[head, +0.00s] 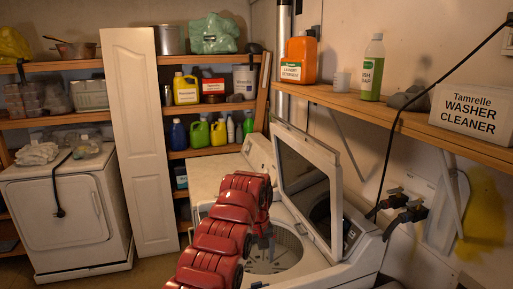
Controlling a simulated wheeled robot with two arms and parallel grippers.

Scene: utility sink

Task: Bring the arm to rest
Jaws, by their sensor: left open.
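My left arm, red and segmented, rises from the bottom middle of the head view. Its grey gripper (263,243) points down over the open washer tub (285,252). Its fingers are small and partly hidden behind the red links. The gripper is open, and I see nothing held in it. My right gripper is out of view.
The washer's raised lid (308,185) stands just right of my gripper. A wall shelf (355,104) holds an orange detergent bottle (300,58), a green bottle (372,68) and a cleaner box (472,112). A white dryer (65,215) stands left; floor shows at lower left.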

